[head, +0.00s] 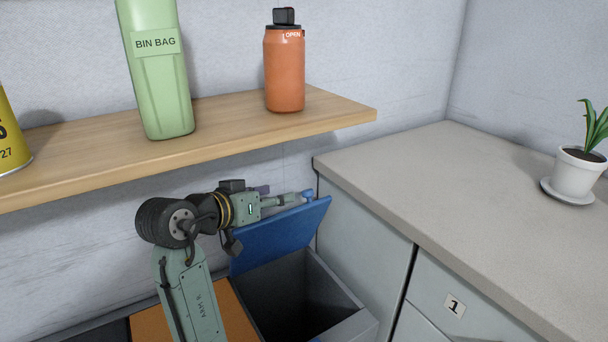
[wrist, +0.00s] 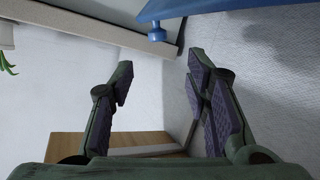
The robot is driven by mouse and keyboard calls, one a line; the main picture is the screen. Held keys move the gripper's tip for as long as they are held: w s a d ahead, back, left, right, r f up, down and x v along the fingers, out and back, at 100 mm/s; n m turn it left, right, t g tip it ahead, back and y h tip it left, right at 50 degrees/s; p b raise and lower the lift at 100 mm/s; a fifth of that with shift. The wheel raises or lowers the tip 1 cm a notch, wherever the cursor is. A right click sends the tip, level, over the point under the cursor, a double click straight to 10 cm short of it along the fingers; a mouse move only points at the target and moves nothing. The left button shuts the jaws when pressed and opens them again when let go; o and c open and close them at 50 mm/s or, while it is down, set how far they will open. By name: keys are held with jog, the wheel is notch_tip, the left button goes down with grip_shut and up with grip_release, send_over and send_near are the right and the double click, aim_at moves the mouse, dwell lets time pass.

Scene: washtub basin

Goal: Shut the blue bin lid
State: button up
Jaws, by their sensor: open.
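The blue bin lid (head: 283,238) stands raised and tilted at the back of the grey bin (head: 352,318), whose dark inside is open to view. A small blue knob (head: 309,195) shows near the lid's upper edge. My gripper (head: 287,197) is behind the lid's top edge, close to the knob, and partly hidden by the lid. In the wrist view my gripper (wrist: 158,75) is open with nothing between its purple pads. The knob (wrist: 157,34) and the lid (wrist: 215,8) lie beyond the fingertips, apart from them.
A wooden shelf (head: 225,133) above my arm holds a green bin bag box (head: 160,85), an orange bottle (head: 285,72) and a yellow can (head: 10,140). A grey counter (head: 440,185) stands right of the bin, with a potted plant (head: 577,172). The wall is close behind.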

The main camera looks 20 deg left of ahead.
aim_at(304, 193)
jog(key=shift+g, duration=0.3)
jog(key=p+x, duration=0.2)
jog(key=x, duration=0.9)
jog(key=shift+w+d+f, duration=0.1)
jog(key=shift+w+d, duration=0.05)
jog(key=shift+d, duration=0.05)
jog(key=shift+c, duration=0.5)
grip_shut()
